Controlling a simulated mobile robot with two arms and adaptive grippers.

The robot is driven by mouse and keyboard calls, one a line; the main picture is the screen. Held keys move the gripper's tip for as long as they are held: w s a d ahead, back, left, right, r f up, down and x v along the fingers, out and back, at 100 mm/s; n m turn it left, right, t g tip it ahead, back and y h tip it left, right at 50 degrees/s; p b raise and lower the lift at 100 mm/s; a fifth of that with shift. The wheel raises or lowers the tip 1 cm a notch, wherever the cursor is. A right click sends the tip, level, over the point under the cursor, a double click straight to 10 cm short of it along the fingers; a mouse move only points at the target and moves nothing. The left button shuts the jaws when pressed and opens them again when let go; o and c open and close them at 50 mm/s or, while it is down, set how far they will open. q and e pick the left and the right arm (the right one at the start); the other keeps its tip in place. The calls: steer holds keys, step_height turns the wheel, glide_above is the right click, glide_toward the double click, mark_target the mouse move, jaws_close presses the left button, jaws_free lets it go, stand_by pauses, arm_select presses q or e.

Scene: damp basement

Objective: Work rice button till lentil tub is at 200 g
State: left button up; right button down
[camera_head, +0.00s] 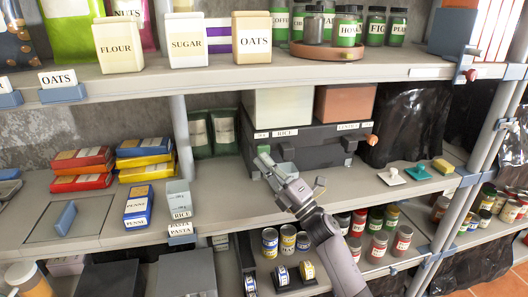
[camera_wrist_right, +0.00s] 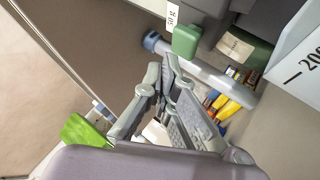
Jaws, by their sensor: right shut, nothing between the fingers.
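The grey dispenser (camera_head: 318,138) stands on the middle shelf with a pale hopper (camera_head: 280,110) over the RICE label and a copper hopper (camera_head: 345,104) over the LENTILS label. A green button (camera_head: 262,141) is at its left front; it shows in the right wrist view (camera_wrist_right: 187,40) beside a small "g" label. An orange knob (camera_head: 372,140) is at its right. A pale tub (camera_head: 287,169) is partly hidden behind my right gripper (camera_head: 266,163). A pale wall marked "200" (camera_wrist_right: 298,78) shows at the wrist view's right edge; its fill is not visible. My right gripper is shut and empty, near the button, apart from it.
A pale tub labelled RICE (camera_head: 178,197) and pasta boxes (camera_head: 138,206) stand left. Small stamp-like items (camera_head: 391,175) and a sponge (camera_head: 442,166) lie right. Cans (camera_head: 288,240) fill the lower shelf. The upper shelf holds canisters (camera_head: 188,40).

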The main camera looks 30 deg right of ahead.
stand_by(0.4)
steer(key=shift+w+d+b, duration=0.15)
steer(key=shift+w+b, duration=0.15)
steer(key=shift+w, duration=0.1)
steer(key=shift+w+d+b, duration=0.1)
steer(key=shift+w+b, duration=0.35)
steer(key=shift+w, duration=0.2)
stand_by(0.7)
steer(key=shift+s, duration=0.1)
steer(key=shift+s+a+p, duration=0.2)
steer(key=shift+s+p, duration=0.2)
steer(key=shift+s, duration=0.55)
steer(key=shift+s, duration=0.1)
steer(key=s, duration=0.2)
steer(key=s+a+p, duration=0.1)
steer(key=s, duration=0.1)
steer(key=shift+s+a+p, duration=0.1)
steer(key=shift+s+p, duration=0.2)
steer(key=shift+s, duration=0.05)
